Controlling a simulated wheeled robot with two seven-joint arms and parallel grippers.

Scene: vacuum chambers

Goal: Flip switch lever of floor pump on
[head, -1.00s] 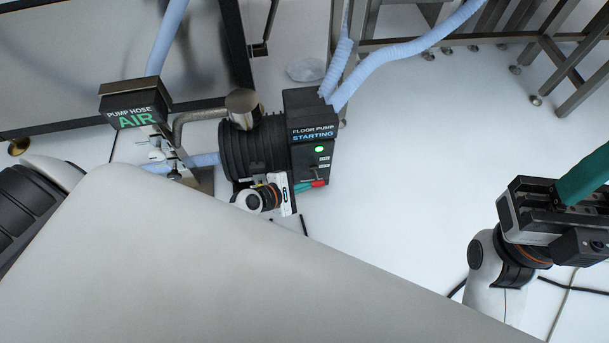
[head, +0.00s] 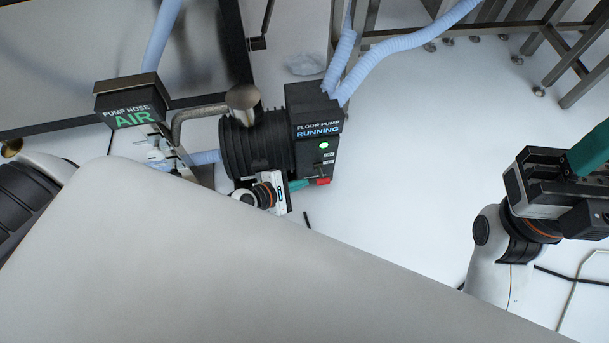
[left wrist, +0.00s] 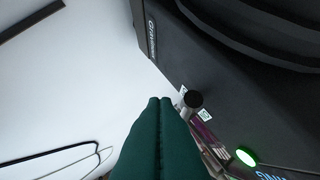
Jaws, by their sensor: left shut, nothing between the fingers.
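The floor pump (head: 262,148) is a black ribbed body with a black control box reading "FLOOR PUMP RUNNING", and its green light (head: 324,145) is lit. The switch lever (left wrist: 193,99), a metal stick with a dark round end, shows in the left wrist view beside the fingertips; in the head view it is small and unclear. My left gripper (head: 300,184) is shut and empty, its teal fingers low at the box front by a red piece (head: 322,181). Whether the fingers touch the lever is unclear. My right gripper (head: 590,150) is far right, its fingertips cut off.
A "PUMP HOSE AIR" sign box (head: 130,100) stands left of the pump. Blue hoses (head: 400,58) run up from the pump. A metal frame (head: 560,45) stands at the back right. The white floor between pump and right arm is clear.

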